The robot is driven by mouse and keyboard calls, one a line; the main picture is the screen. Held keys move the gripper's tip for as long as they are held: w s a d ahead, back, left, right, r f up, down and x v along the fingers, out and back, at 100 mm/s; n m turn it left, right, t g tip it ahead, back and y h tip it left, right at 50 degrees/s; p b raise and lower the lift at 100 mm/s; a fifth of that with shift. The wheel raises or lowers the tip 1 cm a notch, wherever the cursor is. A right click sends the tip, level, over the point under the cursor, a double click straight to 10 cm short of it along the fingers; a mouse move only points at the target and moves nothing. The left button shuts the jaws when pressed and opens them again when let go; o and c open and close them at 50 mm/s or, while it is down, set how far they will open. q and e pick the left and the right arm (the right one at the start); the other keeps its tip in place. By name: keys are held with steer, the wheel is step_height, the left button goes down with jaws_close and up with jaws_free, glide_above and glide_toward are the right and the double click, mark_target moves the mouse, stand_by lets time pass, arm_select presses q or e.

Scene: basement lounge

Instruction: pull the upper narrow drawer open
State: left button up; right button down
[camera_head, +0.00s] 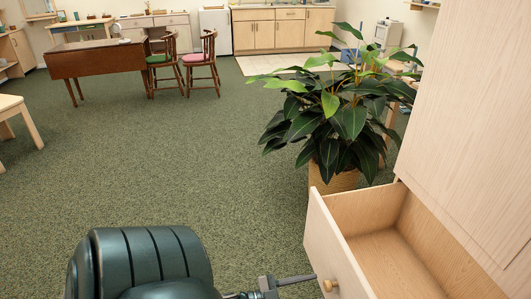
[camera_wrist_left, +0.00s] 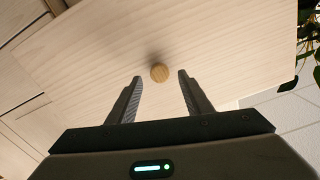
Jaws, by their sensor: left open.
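The light wood drawer (camera_head: 330,237) stands pulled out of the pale cabinet at the lower right of the head view. The part of its inside that shows is empty. Its round wooden knob (camera_head: 330,285) sits on the front panel and also shows in the left wrist view (camera_wrist_left: 160,72). My left gripper (camera_wrist_left: 160,82) is open, its fingertips apart on either side of the knob's near edge, not closed on it. In the head view part of the left gripper (camera_head: 290,281) shows just left of the knob. My right gripper is not in view.
The tall pale cabinet (camera_head: 470,110) rises above the drawer. A leafy plant (camera_head: 350,115) in a woven pot (camera_head: 333,180) stands just beyond the drawer. Green carpet (camera_head: 200,170) is clear to the left. A brown table (camera_head: 95,60) and chairs stand far back.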

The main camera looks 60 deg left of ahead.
arm_select(q)
steer(key=b+v, duration=0.1)
steer(key=v, duration=1.2)
steer(key=shift+s, duration=0.35)
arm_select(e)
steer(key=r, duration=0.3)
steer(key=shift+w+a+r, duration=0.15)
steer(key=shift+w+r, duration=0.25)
arm_select(q)
steer(key=shift+a, duration=0.1)
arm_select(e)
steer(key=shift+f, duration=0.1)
